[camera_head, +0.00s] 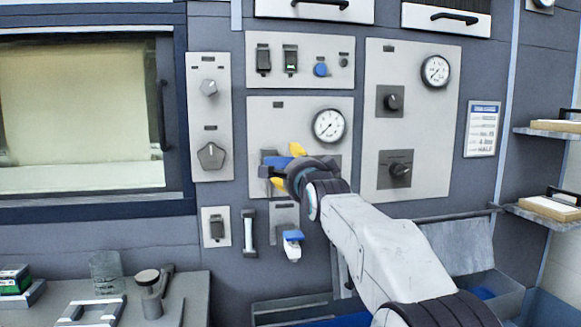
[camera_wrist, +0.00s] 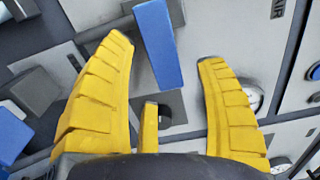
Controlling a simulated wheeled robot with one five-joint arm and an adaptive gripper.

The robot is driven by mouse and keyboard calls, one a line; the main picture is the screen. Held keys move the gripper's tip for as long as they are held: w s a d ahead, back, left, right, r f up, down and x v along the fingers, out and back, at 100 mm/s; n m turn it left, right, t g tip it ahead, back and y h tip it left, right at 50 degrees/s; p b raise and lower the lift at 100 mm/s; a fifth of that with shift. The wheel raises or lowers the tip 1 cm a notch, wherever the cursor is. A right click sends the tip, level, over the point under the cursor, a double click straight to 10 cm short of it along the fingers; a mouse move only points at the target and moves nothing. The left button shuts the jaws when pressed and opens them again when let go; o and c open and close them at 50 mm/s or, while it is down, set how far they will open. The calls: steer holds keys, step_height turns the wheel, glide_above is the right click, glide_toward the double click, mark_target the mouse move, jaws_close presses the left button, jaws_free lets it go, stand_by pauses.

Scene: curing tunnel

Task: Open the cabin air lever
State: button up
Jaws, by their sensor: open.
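A blue lever handle (camera_head: 276,162) sits on the grey panel (camera_head: 262,120) below a round gauge. The blue handle (camera_wrist: 158,45) also shows in the wrist view, as a long bar lying slantwise between my yellow fingers. My gripper (camera_head: 287,167) is at this lever, with one finger above and one below the handle in the head view. In the wrist view my gripper (camera_wrist: 165,50) is open, with a visible gap on both sides of the handle. My gripper hides part of the lever and its mount in the head view. The lever's own label cannot be read.
A second blue-tipped lever (camera_head: 292,236) hangs just below my gripper. A gauge (camera_head: 329,126) is above it, and a knob panel (camera_head: 411,120) stands to the right. A bench (camera_head: 190,290) with small items is at lower left. A window (camera_head: 85,115) fills the upper left.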

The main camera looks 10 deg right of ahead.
steer(key=shift+w+p, duration=0.35)
steer(key=shift+w, duration=0.95)
steer(key=c, duration=1.3)
